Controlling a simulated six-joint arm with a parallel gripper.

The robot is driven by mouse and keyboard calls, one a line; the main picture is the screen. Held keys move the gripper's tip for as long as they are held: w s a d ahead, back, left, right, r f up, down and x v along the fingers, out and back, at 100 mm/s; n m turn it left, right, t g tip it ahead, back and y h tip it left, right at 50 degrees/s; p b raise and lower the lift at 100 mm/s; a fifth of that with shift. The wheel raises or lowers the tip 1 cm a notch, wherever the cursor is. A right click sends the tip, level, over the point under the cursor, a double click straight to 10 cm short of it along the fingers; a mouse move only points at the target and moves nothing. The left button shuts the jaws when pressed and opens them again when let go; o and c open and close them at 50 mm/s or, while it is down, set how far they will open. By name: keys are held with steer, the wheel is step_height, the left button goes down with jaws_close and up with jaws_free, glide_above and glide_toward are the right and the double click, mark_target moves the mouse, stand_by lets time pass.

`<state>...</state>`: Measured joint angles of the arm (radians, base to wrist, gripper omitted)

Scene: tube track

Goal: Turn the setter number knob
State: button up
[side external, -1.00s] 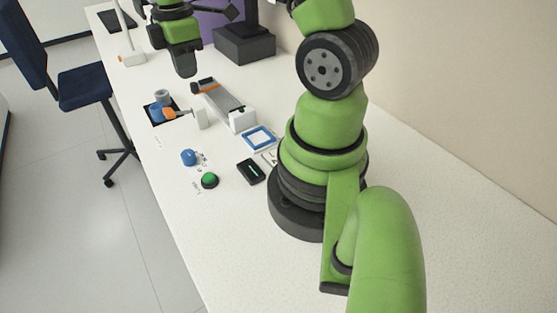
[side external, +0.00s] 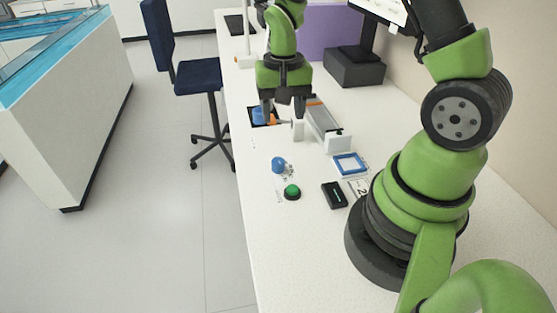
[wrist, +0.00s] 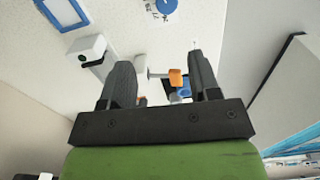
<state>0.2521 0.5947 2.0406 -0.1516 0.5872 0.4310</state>
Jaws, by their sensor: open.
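I see no contact with the knob.
A green button (side external: 292,192) and a black device (side external: 334,195) lie nearer the camera. A blue-framed square (side external: 349,164), white blocks (side external: 338,142) and a grey track (side external: 323,120) stand to the right. A blue part (side external: 259,116) sits on the black mat. The table's front is clear.

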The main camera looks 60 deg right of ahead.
mark_target(278, 161)
steer(key=m, duration=0.2)
steer(key=a+f+m, duration=0.1)
steer(key=m, duration=0.2)
steer(key=a+m, duration=0.1)
steer(key=m, duration=0.2)
steer(key=shift+s+a+f, duration=0.2)
steer(key=shift+f, duration=0.15)
step_height(278, 161, down, 10)
steer(key=shift+r, duration=0.1)
steer(key=shift+c, duration=0.2)
steer(key=c, duration=0.9)
